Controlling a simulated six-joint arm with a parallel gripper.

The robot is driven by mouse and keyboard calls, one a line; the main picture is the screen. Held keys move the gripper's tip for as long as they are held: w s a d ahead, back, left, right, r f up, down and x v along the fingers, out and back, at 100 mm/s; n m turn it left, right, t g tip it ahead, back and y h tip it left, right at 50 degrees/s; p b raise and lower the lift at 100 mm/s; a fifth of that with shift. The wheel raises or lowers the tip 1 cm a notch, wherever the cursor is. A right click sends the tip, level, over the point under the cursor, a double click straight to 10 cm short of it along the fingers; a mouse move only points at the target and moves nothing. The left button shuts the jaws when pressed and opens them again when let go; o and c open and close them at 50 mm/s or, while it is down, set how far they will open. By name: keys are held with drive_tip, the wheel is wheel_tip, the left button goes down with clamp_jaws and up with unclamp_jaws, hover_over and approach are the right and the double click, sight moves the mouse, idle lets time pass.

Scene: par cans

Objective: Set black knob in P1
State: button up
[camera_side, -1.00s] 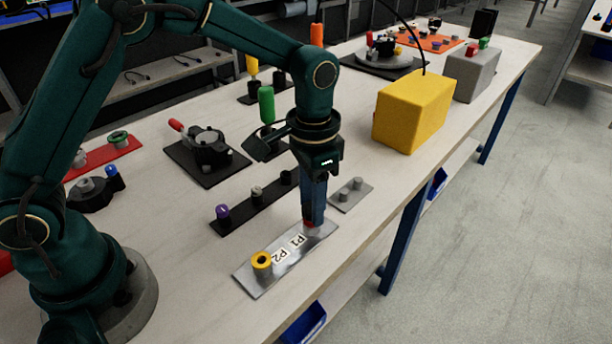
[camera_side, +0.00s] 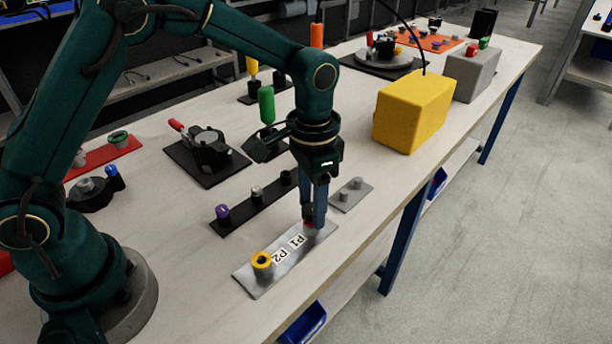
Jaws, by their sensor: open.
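The silver plate (camera_side: 258,280) lies near the table's front edge, with labels P1 (camera_side: 297,241) and P2 (camera_side: 281,256). The black knob (camera_side: 309,211) shows as a small dark shape at the plate's P1 end, partly hidden by my fingers. A bit of red shows just below it. My gripper (camera_side: 314,218) points straight down over this end, with its fingers open around the knob. I cannot tell whether the knob is fully seated. A yellow ring-shaped knob (camera_side: 262,261) sits at the P2 end.
A black strip (camera_side: 240,209) with a purple knob (camera_side: 222,213) and other pegs lies left of my gripper. A yellow box (camera_side: 412,110) stands farther back.

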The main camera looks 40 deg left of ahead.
drive_tip(key=o, duration=0.6)
drive_tip(key=shift+c, duration=0.2)
drive_tip(key=shift+r, duration=2.6)
